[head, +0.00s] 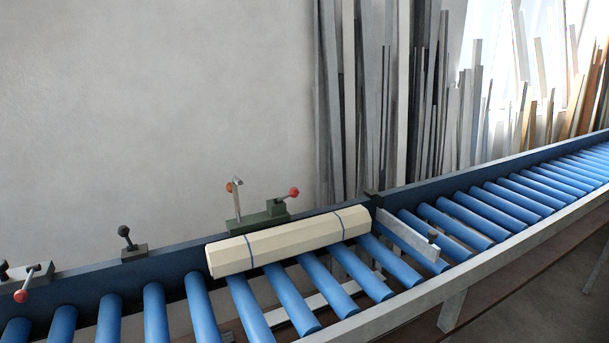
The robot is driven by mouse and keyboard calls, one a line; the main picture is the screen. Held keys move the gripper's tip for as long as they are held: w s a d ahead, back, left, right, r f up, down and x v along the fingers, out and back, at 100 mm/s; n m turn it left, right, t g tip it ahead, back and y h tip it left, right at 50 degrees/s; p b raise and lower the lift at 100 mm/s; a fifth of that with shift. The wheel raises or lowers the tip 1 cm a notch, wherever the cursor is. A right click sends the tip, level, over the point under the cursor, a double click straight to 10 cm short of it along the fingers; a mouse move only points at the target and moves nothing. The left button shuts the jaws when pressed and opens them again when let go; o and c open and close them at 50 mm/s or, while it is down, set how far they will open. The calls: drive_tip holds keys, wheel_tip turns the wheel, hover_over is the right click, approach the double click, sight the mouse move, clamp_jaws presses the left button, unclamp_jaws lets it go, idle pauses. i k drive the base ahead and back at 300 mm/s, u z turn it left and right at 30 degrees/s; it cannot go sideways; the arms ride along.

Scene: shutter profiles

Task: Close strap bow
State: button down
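A green device (258,223) stands on the back rail of the roller conveyor, right behind a long cream bundle (290,241). A thin grey upright bar (237,200) with an orange knob rises from its left end; this looks like the strap bow, standing up. A short lever with a red knob (293,192) sits at its right end. The cream bundle lies on the rollers with a dark blue strap (250,251) around its left part and another strap (341,225) near its right end. My gripper is not in view.
The conveyor has blue rollers (270,308) and a grey front rail (420,297). A grey stop bar (408,236) lies right of the bundle. A black-knobbed clamp (128,242) and a red-knobbed lever (29,283) are at left. Long profiles (400,100) lean on the wall behind.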

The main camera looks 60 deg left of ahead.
sight(231, 187)
drive_tip(key=u, duration=2.3)
drive_tip(key=i, duration=1)
drive_tip(key=z, duration=0.05)
